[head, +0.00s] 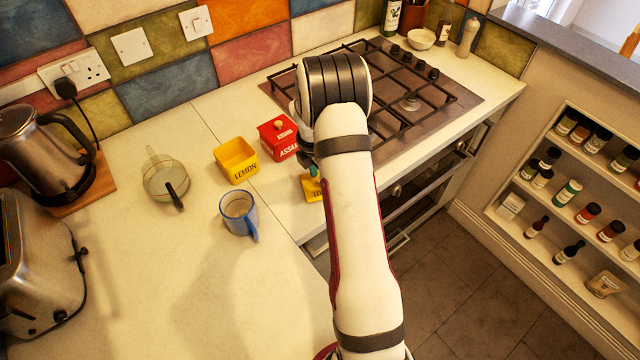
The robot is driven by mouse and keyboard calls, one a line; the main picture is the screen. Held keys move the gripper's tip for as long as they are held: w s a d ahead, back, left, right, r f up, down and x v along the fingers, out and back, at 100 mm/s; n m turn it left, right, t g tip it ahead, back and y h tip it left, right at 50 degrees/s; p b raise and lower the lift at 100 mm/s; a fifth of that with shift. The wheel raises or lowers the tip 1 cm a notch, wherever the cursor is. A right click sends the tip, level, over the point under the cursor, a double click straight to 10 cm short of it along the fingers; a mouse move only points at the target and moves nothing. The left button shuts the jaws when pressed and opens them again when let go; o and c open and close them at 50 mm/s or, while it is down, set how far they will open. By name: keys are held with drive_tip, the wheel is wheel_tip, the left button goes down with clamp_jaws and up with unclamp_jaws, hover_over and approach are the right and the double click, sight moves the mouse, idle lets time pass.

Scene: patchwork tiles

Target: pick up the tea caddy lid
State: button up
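A small yellow piece with dark lettering (313,188), apparently the tea caddy lid, lies by the counter's front edge, partly hidden behind my arm. The open yellow caddy marked LEMON (239,165) stands to its left without a lid. A red caddy marked ASSAM (281,148), with its red knobbed lid on, stands between the two and farther back. My gripper (311,169) is mostly hidden by my arm. A small dark and teal tip shows just above the yellow piece; I cannot tell whether they touch, or whether the fingers are open.
A kettle (42,150) and toaster (38,262) are at far left. The hob (440,100) lies behind my arm. The front left counter is clear.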

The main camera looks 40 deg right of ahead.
clamp_jaws()
drive_tip(key=shift+r, duration=0.1)
